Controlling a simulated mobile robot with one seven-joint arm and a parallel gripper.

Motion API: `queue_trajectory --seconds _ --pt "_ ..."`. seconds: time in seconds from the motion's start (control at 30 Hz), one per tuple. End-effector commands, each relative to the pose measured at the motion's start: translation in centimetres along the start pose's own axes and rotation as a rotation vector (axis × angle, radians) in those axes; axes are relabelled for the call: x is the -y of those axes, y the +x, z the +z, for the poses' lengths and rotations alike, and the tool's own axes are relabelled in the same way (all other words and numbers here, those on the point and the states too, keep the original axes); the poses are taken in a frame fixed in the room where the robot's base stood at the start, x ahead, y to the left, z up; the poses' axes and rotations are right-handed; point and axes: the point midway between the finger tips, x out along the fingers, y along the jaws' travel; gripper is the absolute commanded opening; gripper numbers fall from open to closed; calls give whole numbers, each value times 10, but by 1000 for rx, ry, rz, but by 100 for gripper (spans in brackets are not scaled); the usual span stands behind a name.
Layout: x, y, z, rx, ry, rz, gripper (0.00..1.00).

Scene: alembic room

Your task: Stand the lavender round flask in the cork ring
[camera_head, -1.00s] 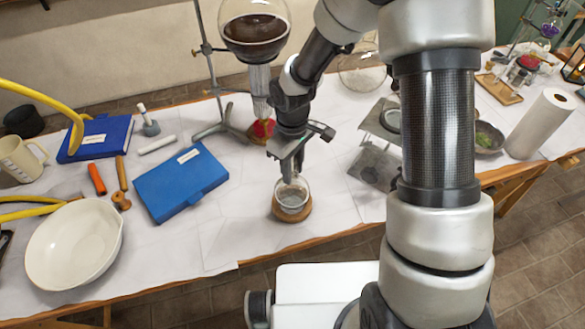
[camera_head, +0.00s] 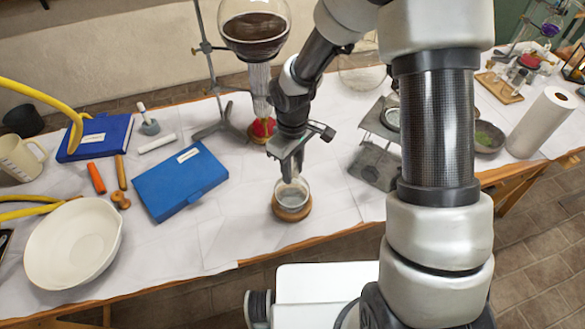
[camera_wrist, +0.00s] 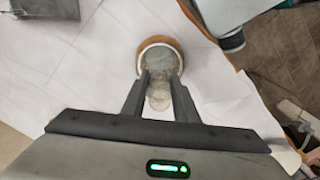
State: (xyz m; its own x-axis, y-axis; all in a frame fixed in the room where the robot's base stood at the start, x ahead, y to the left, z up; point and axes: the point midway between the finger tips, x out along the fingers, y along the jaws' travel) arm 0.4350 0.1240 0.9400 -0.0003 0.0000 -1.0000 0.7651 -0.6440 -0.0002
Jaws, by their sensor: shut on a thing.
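The round flask (camera_head: 292,196) is clear glass with pale greyish contents; the lavender tint hardly shows. It stands about upright, with its lower part inside the brown cork ring (camera_head: 291,216). I cannot tell whether its base bears fully on the ring. My gripper (camera_head: 290,178) points down from above and is shut on the flask's neck. In the wrist view, the two fingers (camera_wrist: 160,82) close on the neck, the flask's bulb (camera_wrist: 160,58) lies beyond them, and the cork ring (camera_wrist: 180,46) shows around it. The fingers hide part of the neck.
A blue box (camera_head: 180,181) lies to the left, and a white bowl (camera_head: 73,244) further left. A stand with a large dark-filled flask (camera_head: 255,35) rises behind. A metal stand (camera_head: 375,165) is to the right. The table's front edge is close to the ring.

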Motion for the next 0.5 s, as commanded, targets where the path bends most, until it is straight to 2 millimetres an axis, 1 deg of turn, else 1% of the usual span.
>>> queue_trajectory --seconds 0.5 --pt "0 6 0 -1 0 1 0"
